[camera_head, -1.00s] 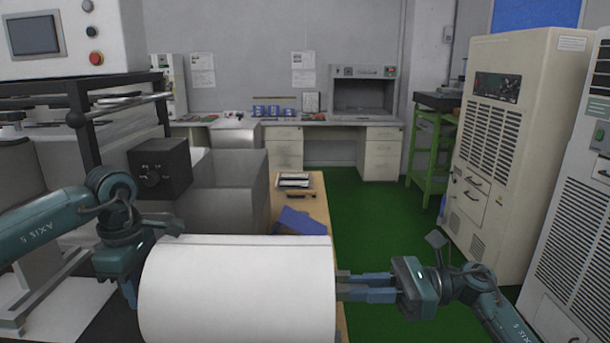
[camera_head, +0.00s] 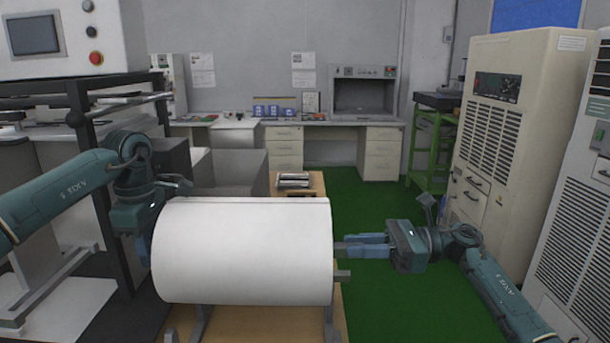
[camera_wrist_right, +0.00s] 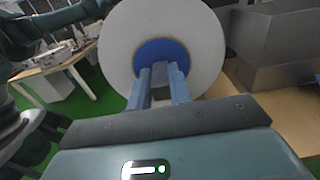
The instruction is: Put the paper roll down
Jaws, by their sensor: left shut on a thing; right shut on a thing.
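A large white paper roll (camera_head: 243,252) lies sideways between my two grippers in the head view. A metal stand (camera_head: 196,322) shows below it, with legs under the left and right parts of the roll. I cannot tell whether the roll rests on it. My left gripper (camera_head: 153,240) is at the roll's left end, its fingertips hidden. My right gripper (camera_head: 345,247) is shut on the core at the right end. In the right wrist view the roll's round end (camera_wrist_right: 200,40) shows, with both fingers (camera_wrist_right: 158,85) at its blue core (camera_wrist_right: 167,58).
The wooden table (camera_head: 262,328) lies below the roll. A grey bin (camera_head: 238,172) and some stacked items (camera_head: 293,181) are behind it. A dark rack (camera_head: 90,150) stands at the left. Green floor (camera_head: 370,205) is open on the right, before beige cabinets (camera_head: 505,130).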

